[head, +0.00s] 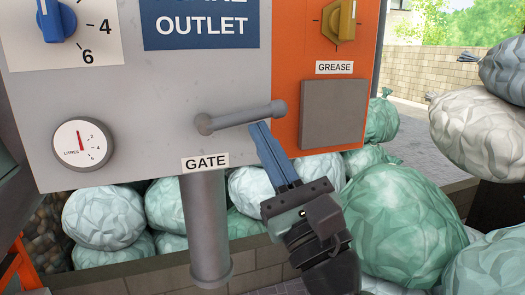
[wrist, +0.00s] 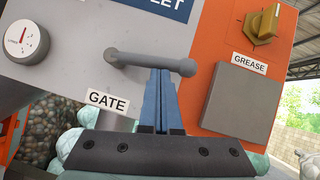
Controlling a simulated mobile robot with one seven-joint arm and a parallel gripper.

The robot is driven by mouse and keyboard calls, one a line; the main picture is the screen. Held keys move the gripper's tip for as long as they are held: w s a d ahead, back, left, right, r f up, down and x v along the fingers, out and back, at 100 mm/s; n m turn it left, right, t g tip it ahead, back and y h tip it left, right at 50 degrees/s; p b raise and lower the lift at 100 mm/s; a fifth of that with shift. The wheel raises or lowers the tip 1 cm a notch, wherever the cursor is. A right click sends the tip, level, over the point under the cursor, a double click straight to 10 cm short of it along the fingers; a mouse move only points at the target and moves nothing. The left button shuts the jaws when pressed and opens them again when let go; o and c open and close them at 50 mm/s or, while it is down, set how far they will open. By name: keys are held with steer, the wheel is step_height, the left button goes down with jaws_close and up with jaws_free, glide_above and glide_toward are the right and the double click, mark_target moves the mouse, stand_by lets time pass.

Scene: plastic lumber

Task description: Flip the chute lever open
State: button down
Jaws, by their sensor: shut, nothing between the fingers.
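The chute lever is a grey bar (head: 238,118) above the GATE label (head: 205,162). It runs nearly level, from a round hub at its left to a knob at its right that sits slightly higher. Below the label a grey chute pipe (head: 206,225) points down. My gripper (head: 262,128) has blue fingers, shut together and empty. Their tips are at the underside of the lever's right half; whether they touch it I cannot tell. The wrist view shows the lever (wrist: 145,61) just beyond the fingertips (wrist: 160,72), its right knob to their right.
Several filled green and white bags (head: 402,222) crowd below and to the right. A low block wall (head: 150,280) runs beneath.

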mark_target(265, 108)
step_height(265, 108, up, 4)
steer(key=n+g+y, duration=0.1)
steer(key=n, duration=0.2)
steer(key=n+g+y, duration=0.2)
steer(key=n, duration=0.1)
steer(key=n+g+y, duration=0.1)
steer(key=n+g, duration=0.1)
steer(key=n, duration=0.2)
steer(key=shift+r, duration=0.2)
steer(key=shift+s+a+r+n+g+p, duration=0.15)
steer(key=shift+a+r+n+g+p, duration=0.35)
steer(key=shift+n+g, duration=0.7)
steer(key=shift+s+a+r+n+g+p, duration=0.3)
steer(key=shift+r+n+g+p, duration=0.35)
steer(key=shift+n, duration=1)
steer(key=shift+s+a+r+n+g+p, duration=0.1)
steer(key=shift+a+r+n+g+p, duration=0.6)
steer(key=shift+n, duration=0.75)
steer(key=shift+d+f, duration=0.15)
steer(key=shift+w, duration=0.15)
